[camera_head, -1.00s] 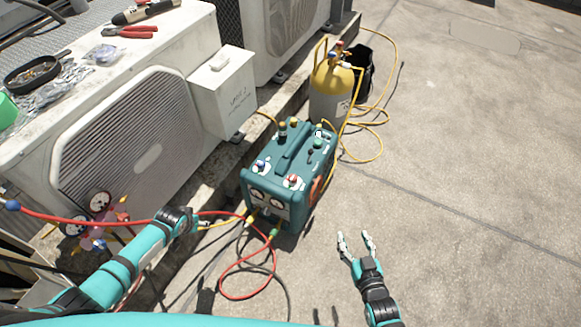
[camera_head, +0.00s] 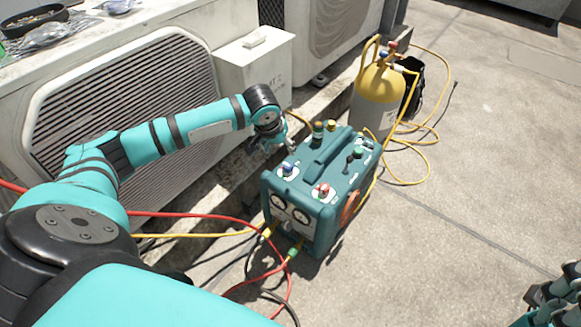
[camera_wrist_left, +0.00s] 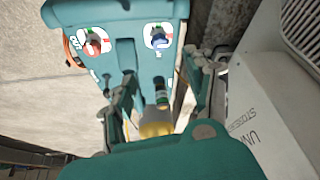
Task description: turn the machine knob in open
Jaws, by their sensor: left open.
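The teal machine (camera_head: 318,190) stands on the roof floor. On its top are a blue knob (camera_head: 286,169), a red knob (camera_head: 323,189) and a dark green knob (camera_head: 357,153). My left gripper (camera_head: 282,140) is open beside the machine's far left top edge. In the left wrist view its fingers (camera_wrist_left: 160,85) spread either side of a green-banded fitting with a yellow end (camera_wrist_left: 160,110), apart from it as far as shows. The blue knob (camera_wrist_left: 158,38) and red knob (camera_wrist_left: 97,44) lie beyond. My right gripper (camera_head: 555,298) is partly cut off at lower right.
A yellow and grey cylinder (camera_head: 378,95) with a yellow hose stands behind the machine. Condensers (camera_head: 120,95) and a white box (camera_head: 252,70) line the left. Red and yellow hoses (camera_head: 215,217) cross in front. Clear floor (camera_head: 450,200) lies to the right.

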